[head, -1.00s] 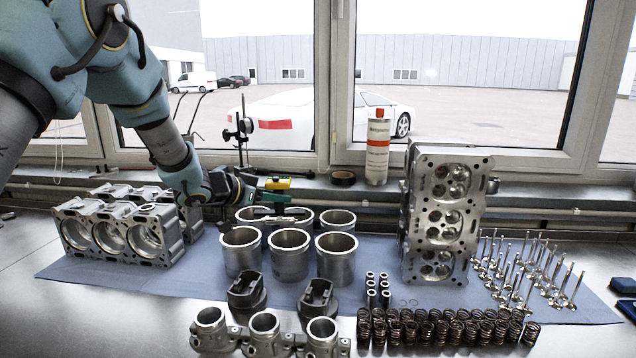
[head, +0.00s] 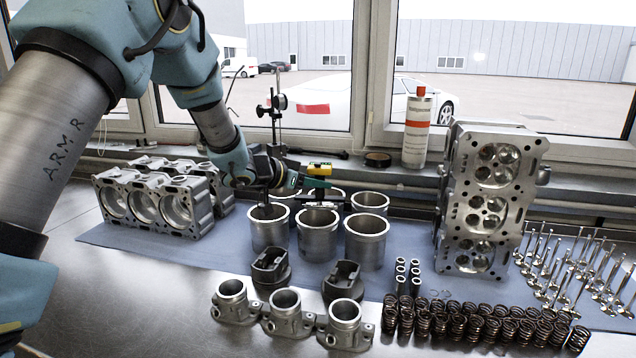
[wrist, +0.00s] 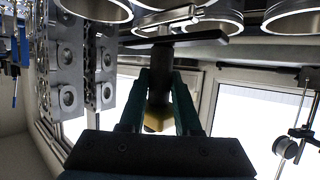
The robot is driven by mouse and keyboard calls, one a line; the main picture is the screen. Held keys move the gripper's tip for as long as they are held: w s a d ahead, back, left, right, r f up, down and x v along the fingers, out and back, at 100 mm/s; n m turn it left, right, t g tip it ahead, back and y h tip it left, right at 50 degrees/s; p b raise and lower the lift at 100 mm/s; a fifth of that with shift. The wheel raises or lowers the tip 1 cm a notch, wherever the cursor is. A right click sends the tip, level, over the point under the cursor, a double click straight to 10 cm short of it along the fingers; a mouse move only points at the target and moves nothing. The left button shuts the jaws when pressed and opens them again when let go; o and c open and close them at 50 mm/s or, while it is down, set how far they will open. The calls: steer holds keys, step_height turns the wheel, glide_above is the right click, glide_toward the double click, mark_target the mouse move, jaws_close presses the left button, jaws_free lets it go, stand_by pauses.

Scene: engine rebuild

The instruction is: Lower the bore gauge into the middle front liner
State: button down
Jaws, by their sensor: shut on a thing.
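Several grey metal liners stand on the blue mat in two rows. The middle front liner (head: 318,239) is upright with its mouth open, between the left front liner (head: 269,232) and the right front liner (head: 366,246). My gripper (head: 317,184) is shut on the bore gauge, whose yellow part (head: 320,168) shows above the fingers. In the wrist view the dark gauge body (wrist: 161,62) sits between the fingers, near a dark crossbar. In the head view the gauge is over or just behind the middle front liner's mouth; I cannot tell whether its lower end is inside.
Back-row liners (head: 370,201) stand close behind. An engine block (head: 150,203) is on the left and a cylinder head (head: 487,205) on the right. A thin dial stand (head: 275,120) rises behind my wrist. Pistons (head: 270,268), throttle-like bodies (head: 284,315) and springs (head: 480,325) fill the front.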

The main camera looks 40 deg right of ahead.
mark_target(315, 198)
steer(key=shift+a+f+b, duration=0.1)
steer(key=shift+f+b, duration=0.9)
steer(key=shift+f, duration=1.35)
steer(key=shift+r, duration=0.1)
steer(key=c, duration=0.5)
jaws_free()
steer(key=b+v, duration=0.3)
steer(key=v, duration=0.7)
steer(key=shift+a+r, duration=0.1)
steer(key=shift+a, duration=0.15)
